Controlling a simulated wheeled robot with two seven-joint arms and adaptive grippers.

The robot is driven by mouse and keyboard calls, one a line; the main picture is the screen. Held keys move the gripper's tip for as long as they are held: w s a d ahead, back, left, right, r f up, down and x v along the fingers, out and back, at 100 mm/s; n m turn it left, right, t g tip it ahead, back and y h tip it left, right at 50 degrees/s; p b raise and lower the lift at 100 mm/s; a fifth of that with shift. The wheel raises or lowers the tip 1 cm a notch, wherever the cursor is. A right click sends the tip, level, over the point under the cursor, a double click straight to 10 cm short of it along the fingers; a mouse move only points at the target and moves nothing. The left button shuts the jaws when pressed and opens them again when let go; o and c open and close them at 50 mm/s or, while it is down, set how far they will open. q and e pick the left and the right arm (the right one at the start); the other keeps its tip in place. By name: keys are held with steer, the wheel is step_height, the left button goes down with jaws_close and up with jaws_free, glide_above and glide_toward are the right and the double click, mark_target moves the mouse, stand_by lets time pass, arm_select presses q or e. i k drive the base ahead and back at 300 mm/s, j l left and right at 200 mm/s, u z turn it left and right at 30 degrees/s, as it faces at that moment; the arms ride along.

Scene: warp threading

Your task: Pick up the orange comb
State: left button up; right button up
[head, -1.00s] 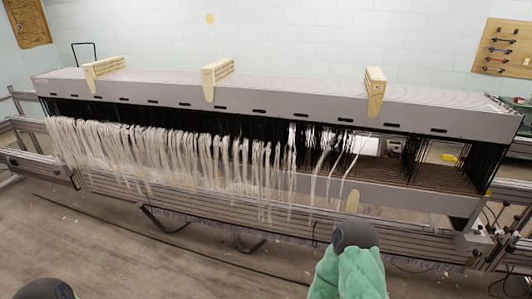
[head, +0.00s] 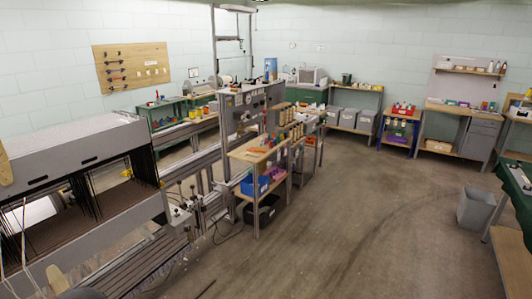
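A small orange item (head: 258,149) lies on the wooden top of the cart (head: 243,155) near the middle of the head view. It is too small to tell for sure that it is the orange comb. Neither of my grippers shows in the head view.
The loom (head: 75,150) with its hanging threads fills the left side. Blue (head: 254,186) and black bins sit on the cart's lower levels. A grey waste bin (head: 476,209) stands at the right. Benches line the back wall. The floor (head: 330,220) in the middle is clear.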

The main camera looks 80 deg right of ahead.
mark_target(250, 149)
steer(key=z, duration=2.7)
steer(key=i+l+z, duration=0.3)
steer(key=i, duration=0.8)
steer(key=i+l+z, duration=0.1)
steer(key=i+z, duration=0.25)
steer(key=i, duration=0.7)
steer(key=i+l+u, duration=0.1)
steer(key=i+u, duration=0.25)
steer(key=i, duration=0.2)
steer(key=i+l+u, duration=0.2)
steer(key=i+u, duration=0.15)
steer(key=i, duration=0.15)
steer(key=i+l+u, duration=0.35)
steer(key=i, duration=0.15)
